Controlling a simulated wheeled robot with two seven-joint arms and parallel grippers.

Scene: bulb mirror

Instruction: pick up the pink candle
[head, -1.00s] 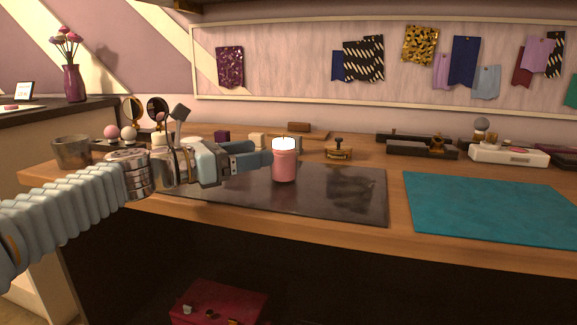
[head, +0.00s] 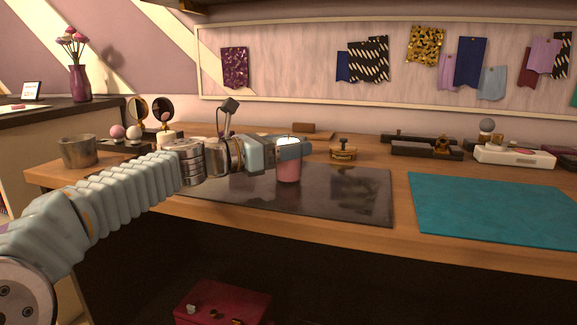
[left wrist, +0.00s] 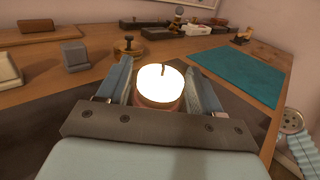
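The pink candle (head: 289,172) stands upright on the dark mat (head: 345,190). Its glowing white top with a dark wick shows in the left wrist view (left wrist: 160,84). My left gripper (head: 291,150) has come in from the left at the height of the candle's upper part. Its fingers are spread, one on each side of the candle, and one hides most of its top in the head view. In the left wrist view narrow gaps seem to show beside the candle, and I see no clear grip. My right gripper is not in view.
A brass stamp-like piece (head: 343,151) stands behind and right of the candle. A teal mat (head: 490,208) lies clear at the right. A metal cup (head: 78,151) and round mirrors (head: 162,112) are at the left. A red box (head: 222,303) sits below the tabletop.

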